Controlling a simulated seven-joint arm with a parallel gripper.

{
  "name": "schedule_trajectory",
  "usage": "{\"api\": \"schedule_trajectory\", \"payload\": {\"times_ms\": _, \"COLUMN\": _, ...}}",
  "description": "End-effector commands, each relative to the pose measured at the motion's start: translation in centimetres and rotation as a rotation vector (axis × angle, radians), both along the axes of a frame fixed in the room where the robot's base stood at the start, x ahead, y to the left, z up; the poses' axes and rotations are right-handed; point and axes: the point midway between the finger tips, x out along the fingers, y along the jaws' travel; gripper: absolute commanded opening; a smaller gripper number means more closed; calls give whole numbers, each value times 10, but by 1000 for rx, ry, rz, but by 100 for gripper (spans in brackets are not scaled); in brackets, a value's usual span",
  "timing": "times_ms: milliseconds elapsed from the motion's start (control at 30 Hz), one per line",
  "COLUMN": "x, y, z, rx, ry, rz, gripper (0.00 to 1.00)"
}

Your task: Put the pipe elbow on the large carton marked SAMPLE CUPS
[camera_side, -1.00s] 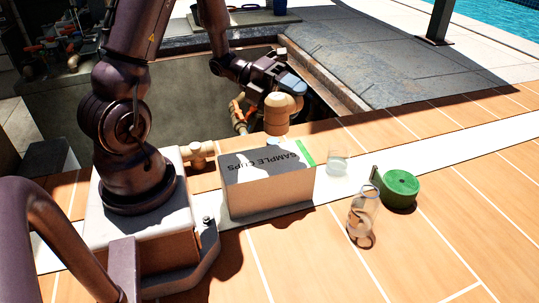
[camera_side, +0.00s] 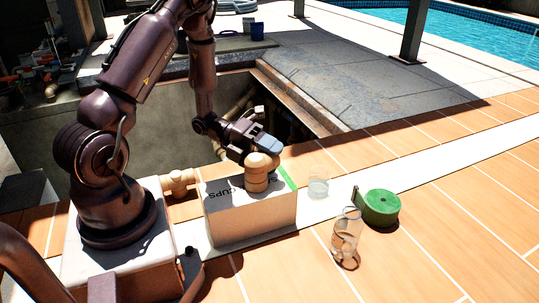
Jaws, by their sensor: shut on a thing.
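The tan pipe elbow (camera_side: 257,179) is upright in my gripper (camera_side: 264,146), which is shut on it. Its lower end is over the top of the large carton (camera_side: 252,223), right of centre, and hides part of the printed label, leaving "CUPS" readable. The elbow's lower end looks on or very close to the carton top; I cannot tell whether it touches. The carton stands shut on the tiled deck in front of the pit.
A tan pipe fitting (camera_side: 178,183) lies left of the carton. A green strip (camera_side: 287,177) runs by the carton's right edge. The open pit lies behind.

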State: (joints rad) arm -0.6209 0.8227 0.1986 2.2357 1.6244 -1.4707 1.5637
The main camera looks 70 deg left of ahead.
Motion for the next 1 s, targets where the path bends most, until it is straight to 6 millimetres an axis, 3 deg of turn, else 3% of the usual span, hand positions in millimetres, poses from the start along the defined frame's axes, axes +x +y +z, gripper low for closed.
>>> {"api": "schedule_trajectory", "payload": {"times_ms": 33, "x": 0, "y": 0, "z": -2, "rx": -1, "ry": 1, "rz": 0, "gripper": 25}}
{"api": "schedule_trajectory", "payload": {"times_ms": 67, "x": 0, "y": 0, "z": -1, "rx": 0, "ry": 0, "rz": 0, "gripper": 59}}
{"api": "schedule_trajectory", "payload": {"times_ms": 133, "x": 0, "y": 0, "z": -1, "rx": 0, "ry": 0, "rz": 0, "gripper": 75}}
{"api": "schedule_trajectory", "payload": {"times_ms": 167, "x": 0, "y": 0, "z": -1, "rx": 0, "ry": 0, "rz": 0, "gripper": 78}}
{"api": "schedule_trajectory", "payload": {"times_ms": 500, "x": -1, "y": 1, "z": 2, "rx": 1, "ry": 0, "rz": 1, "gripper": 78}}
{"api": "schedule_trajectory", "payload": {"times_ms": 1000, "x": -61, "y": 72, "z": 25, "rx": 2, "ry": 0, "rz": 5, "gripper": 78}}
